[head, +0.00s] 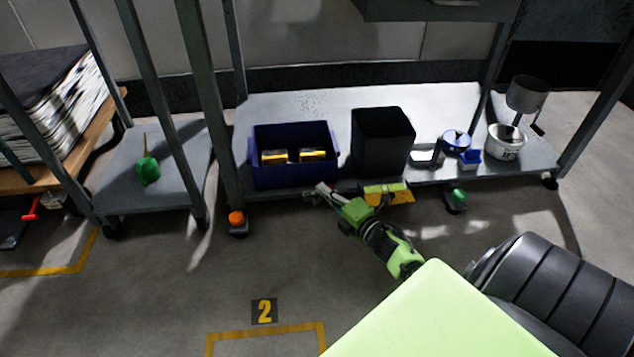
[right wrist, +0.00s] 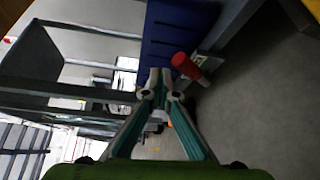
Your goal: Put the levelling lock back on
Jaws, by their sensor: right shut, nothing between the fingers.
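A levelling lock cannot be told for certain by shape. An orange cap (head: 236,218) sits on the dark foot at the front left of the shelf unit. A green cap (head: 457,197) sits on a foot farther right. In the right wrist view a red cylindrical piece (right wrist: 184,64) shows just beyond my fingertips, beside the shelf edge. My right gripper (head: 321,188) is shut and empty at the shelf's front edge, right of the orange cap and apart from it. It also shows in the right wrist view (right wrist: 159,80). My left gripper is not in view.
A yellow piece (head: 388,193) is close by my right gripper. Open floor lies in front, with a "2" marker (head: 264,311).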

